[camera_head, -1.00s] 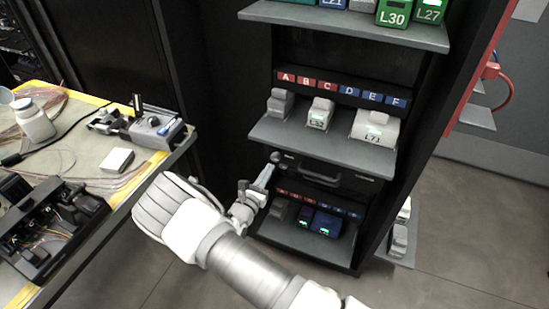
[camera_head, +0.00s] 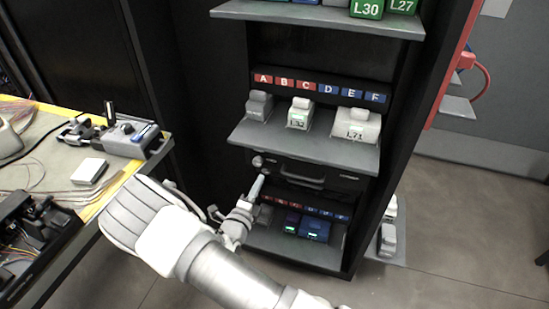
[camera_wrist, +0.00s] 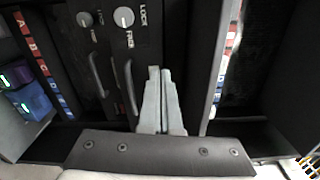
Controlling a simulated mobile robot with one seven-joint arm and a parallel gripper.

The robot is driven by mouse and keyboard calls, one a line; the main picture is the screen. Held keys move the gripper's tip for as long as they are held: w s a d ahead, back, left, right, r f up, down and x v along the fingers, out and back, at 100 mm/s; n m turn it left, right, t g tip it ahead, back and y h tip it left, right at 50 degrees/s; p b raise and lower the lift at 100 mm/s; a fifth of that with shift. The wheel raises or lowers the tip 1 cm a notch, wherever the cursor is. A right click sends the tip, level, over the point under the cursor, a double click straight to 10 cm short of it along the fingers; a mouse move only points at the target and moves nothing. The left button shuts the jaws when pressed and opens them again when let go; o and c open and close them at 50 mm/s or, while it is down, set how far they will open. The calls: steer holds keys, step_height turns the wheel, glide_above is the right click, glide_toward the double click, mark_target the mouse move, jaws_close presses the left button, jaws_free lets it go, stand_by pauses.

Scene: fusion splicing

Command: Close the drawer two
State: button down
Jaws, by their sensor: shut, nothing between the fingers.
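Two black drawers sit one above the other in the cabinet, between its middle and lower shelves. The upper drawer has a dark handle (camera_head: 302,180) and a round grey knob (camera_head: 257,161). In the wrist view the two handles lie side by side, one nearer (camera_wrist: 130,88) and one farther left (camera_wrist: 98,75), each with a knob by it; LOCK is printed beside one knob (camera_wrist: 124,17). I cannot read which drawer is two, nor tell how far either stands out. My gripper (camera_head: 258,186) is shut and empty, in front of the drawers' left side. Its fingertips (camera_wrist: 160,72) appear beside the nearer handle; contact is unclear.
The middle shelf (camera_head: 300,150) juts out above the drawers and carries grey modules. The lower shelf (camera_head: 290,247) holds blue lit modules under a lettered strip. A workbench (camera_head: 95,195) with tools stands at left.

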steer(key=w+d+b, duration=0.2)
steer(key=w, duration=0.4)
steer(key=w+d+n+b, duration=0.1)
steer(key=w+d+b, duration=0.2)
steer(key=w, duration=0.4)
steer(key=shift+d+b, duration=0.15)
steer(key=shift+b, duration=0.15)
steer(key=shift+w+r, duration=0.1)
